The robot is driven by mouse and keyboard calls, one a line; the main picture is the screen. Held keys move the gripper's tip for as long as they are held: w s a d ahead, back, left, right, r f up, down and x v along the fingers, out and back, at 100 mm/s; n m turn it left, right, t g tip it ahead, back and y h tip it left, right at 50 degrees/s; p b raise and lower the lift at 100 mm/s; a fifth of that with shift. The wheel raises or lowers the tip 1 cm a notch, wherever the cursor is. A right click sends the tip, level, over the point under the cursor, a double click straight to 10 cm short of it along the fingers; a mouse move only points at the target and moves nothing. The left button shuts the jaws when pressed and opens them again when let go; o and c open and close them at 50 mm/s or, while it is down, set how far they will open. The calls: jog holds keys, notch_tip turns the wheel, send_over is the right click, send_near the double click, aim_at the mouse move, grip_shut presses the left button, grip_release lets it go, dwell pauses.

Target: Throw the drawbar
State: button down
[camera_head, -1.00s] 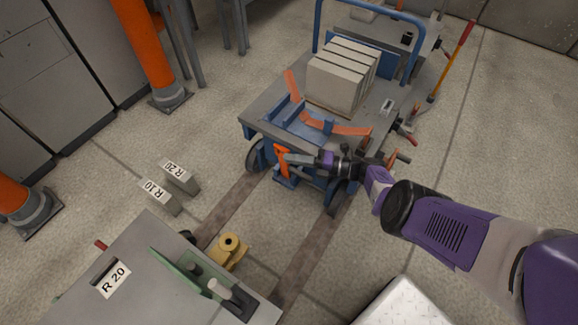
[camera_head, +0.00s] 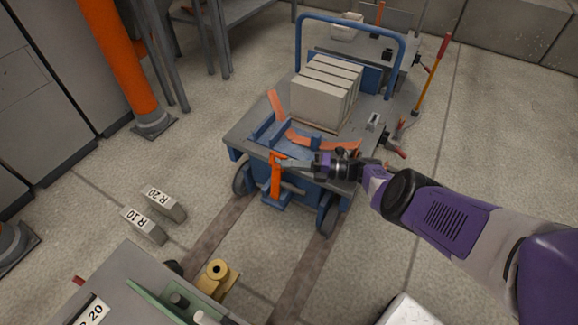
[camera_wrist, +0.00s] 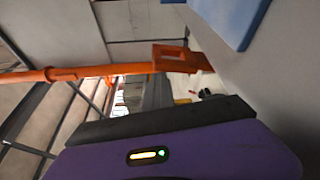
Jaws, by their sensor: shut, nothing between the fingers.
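The orange upright lever (camera_head: 276,176), which I take for the drawbar, stands at the front of the blue and grey cart (camera_head: 238,136). My gripper (camera_head: 284,164) is shut and empty, with its tips close to the lever's top. I cannot tell whether they touch it. In the wrist view, an orange piece with a rectangular slot (camera_wrist: 183,57) lies just beyond my grey fingers (camera_wrist: 152,90). My arm covers part of the cart's right front corner.
Pale blocks (camera_head: 322,98) are stacked on the cart. Marked weights (camera_head: 165,203) lie on the floor at left. A grey bench (camera_head: 135,275) with a yellow fitting (camera_head: 216,280) stands in front. Floor tracks run between bench and cart.

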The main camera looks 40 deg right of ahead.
jog(key=shift+w+d+r, duration=0.25)
jog(key=shift+d+r, duration=0.05)
jog(key=shift+d, duration=0.35)
jog(key=shift+a+r, duration=0.1)
jog(key=s+a+p, duration=0.2)
jog(key=a+p, duration=0.2)
jog(key=v, duration=0.9)
jog(key=shift+s+a+f, duration=0.15)
jog(key=shift+s+f, duration=0.15)
jog(key=shift+f, duration=0.35)
